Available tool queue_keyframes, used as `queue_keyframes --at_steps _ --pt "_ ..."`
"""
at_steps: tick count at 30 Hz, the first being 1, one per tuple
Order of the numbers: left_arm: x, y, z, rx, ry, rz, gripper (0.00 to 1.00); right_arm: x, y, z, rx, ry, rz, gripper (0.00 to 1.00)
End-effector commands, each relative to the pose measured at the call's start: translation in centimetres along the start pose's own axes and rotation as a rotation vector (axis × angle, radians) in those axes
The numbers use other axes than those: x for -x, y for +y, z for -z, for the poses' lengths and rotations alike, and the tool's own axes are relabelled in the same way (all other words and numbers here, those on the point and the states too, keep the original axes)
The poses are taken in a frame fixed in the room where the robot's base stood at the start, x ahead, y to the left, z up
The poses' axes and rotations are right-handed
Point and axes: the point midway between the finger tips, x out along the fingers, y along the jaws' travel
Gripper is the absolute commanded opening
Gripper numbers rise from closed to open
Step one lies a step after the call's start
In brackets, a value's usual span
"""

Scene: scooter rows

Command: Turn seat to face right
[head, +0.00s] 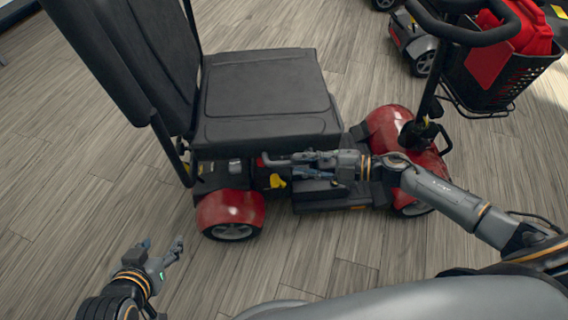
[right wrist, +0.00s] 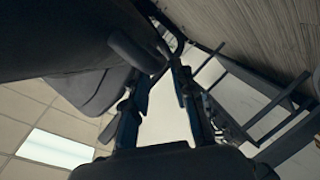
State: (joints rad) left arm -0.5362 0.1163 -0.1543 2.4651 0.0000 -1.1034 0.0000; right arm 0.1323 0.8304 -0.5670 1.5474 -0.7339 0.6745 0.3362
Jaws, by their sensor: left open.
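The black scooter seat (head: 265,90) shows in the head view, its tall backrest (head: 125,60) on the left and its open front toward the handlebars on the right. My right gripper (head: 305,165) is at the near side of the scooter, just below the seat cushion's edge. It is beside a grey bar with a reddish end (head: 268,160). In the right wrist view its fingers (right wrist: 163,78) are apart, with nothing clear between them; contact with the bar cannot be told. My left gripper (head: 160,254) is open and empty, low over the floor left of the rear wheel.
The scooter's handlebars (head: 465,35) and black basket (head: 495,80) with a red item (head: 515,42) stand at the upper right. Red fenders cover the rear wheel (head: 230,212) and front wheel. Another scooter (head: 412,42) is behind. Wood floor is free at left.

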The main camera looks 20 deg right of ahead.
Motion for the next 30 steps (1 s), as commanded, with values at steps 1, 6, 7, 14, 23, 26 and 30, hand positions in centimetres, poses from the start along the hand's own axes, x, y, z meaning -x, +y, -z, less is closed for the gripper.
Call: queue_keyframes --at_steps 1,6,7,14,23,26,30 --pt "-0.3 0.1 0.6 0.000 0.036 -0.002 0.57 -1.2 0.0 -0.1 0.000 0.003 -0.003 0.26" --pt "-0.5 0.4 2.7 -0.002 0.137 -0.008 0.57 -3.9 0.0 0.0 -0.001 0.001 -0.003 0.26" --pt "-0.5 0.4 3.0 -0.002 0.150 -0.009 0.57 -4.2 0.0 -0.1 -0.001 0.000 -0.003 0.26" --pt "-0.4 0.6 4.1 -0.002 0.202 -0.012 0.57 -5.5 0.0 0.0 -0.002 0.000 -0.001 0.26" --pt "-0.4 0.6 4.1 -0.003 0.203 -0.012 0.57 -5.5 0.0 0.0 -0.002 -0.001 -0.001 0.14" --pt "-0.4 0.6 4.1 -0.003 0.203 -0.012 0.57 -5.5 0.0 0.0 -0.002 -0.001 -0.001 0.00" --pt "-0.4 0.6 4.1 -0.003 0.202 -0.012 0.57 -5.5 0.0 0.0 -0.001 -0.001 -0.001 0.00"
